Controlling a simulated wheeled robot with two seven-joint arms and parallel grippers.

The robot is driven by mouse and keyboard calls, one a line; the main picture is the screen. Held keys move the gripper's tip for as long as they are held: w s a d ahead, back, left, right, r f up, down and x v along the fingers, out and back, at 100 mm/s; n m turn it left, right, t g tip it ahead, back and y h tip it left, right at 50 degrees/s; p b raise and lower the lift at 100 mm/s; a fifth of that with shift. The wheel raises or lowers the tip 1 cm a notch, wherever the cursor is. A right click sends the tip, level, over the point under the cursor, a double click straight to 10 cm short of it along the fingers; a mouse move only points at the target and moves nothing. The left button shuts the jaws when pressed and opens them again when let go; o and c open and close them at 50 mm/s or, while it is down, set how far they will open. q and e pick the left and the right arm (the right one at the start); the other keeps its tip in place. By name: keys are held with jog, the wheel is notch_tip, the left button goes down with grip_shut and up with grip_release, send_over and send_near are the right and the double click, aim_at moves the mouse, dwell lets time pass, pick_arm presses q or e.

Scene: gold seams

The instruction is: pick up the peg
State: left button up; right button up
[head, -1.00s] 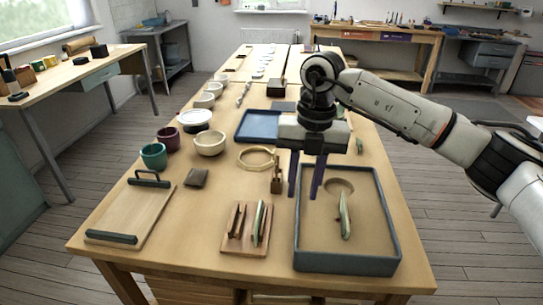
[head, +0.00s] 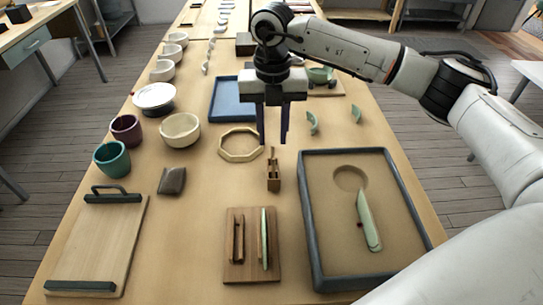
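A small upright wooden holder (head: 273,183) stands on the table between the octagonal ring and the grey-rimmed tray. A thin wooden piece (head: 272,155), which looks like the peg, sticks up from it. My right gripper (head: 273,142) points down with its two dark purple fingers apart and nothing seen between them. Its fingertips show just above the thin piece in the picture, one to each side; the height and depth gap is hard to tell. My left gripper is not in view.
An octagonal wooden ring (head: 241,145) lies close left of the fingers. The grey-rimmed tray (head: 312,225) holds a green shard (head: 368,222). A wooden stand (head: 238,272) with upright pieces is in front. Bowls, cups and a blue tray (head: 213,100) stand left and behind.

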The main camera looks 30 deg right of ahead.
aim_at(273, 149)
notch_tip(273, 149, down, 4)
jog(key=shift+s+f+p, duration=0.1)
jog(key=shift+f+p, duration=0.1)
jog(key=shift+p, duration=0.3)
jog(key=shift+f, duration=0.45)
grip_shut()
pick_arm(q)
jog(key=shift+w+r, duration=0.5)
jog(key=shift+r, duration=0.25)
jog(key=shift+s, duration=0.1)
